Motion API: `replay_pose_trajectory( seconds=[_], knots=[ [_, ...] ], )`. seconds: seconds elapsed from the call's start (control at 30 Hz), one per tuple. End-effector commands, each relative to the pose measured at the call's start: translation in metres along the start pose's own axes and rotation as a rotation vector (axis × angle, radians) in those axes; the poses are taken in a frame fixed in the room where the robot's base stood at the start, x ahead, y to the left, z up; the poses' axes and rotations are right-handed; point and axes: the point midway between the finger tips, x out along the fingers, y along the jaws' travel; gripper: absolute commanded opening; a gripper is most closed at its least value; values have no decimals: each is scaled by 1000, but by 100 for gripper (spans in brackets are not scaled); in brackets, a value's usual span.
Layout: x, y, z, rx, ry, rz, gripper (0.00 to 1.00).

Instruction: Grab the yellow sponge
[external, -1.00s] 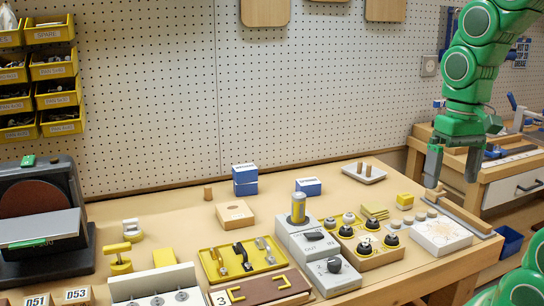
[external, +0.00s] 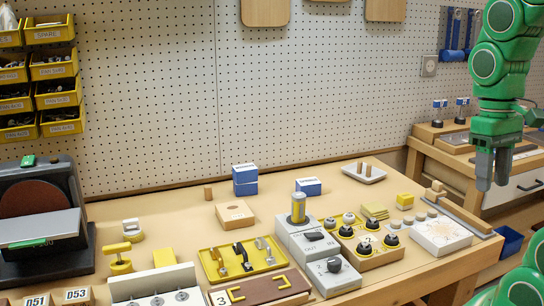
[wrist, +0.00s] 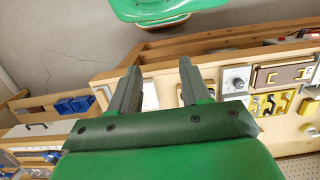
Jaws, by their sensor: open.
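Several plain yellow pieces could be the sponge, and I cannot tell for sure which it is. A small yellow block (external: 405,200) sits at the right part of the bench. Flat olive-yellow pads (external: 375,211) lie left of it, and a larger yellow block (external: 164,257) stands at the left front. My gripper (external: 492,178) hangs fingers down at the right, above and apart from the bench. In the wrist view my gripper (wrist: 159,68) is open, with nothing between its fingers. No sponge is clear in that view.
A second bench (external: 510,180) stands behind my gripper.

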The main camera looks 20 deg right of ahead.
Motion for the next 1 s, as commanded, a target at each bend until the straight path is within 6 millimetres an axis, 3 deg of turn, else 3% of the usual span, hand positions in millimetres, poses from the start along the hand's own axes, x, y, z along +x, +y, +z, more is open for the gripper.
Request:
replay_pose_trajectory(
  seconds=[0.27, 1.0],
  knots=[
    [-4, -18, -19, 15, -4, -44, 47],
    [-33, -170, -162, 213, -89, -399, 47]
  ],
)
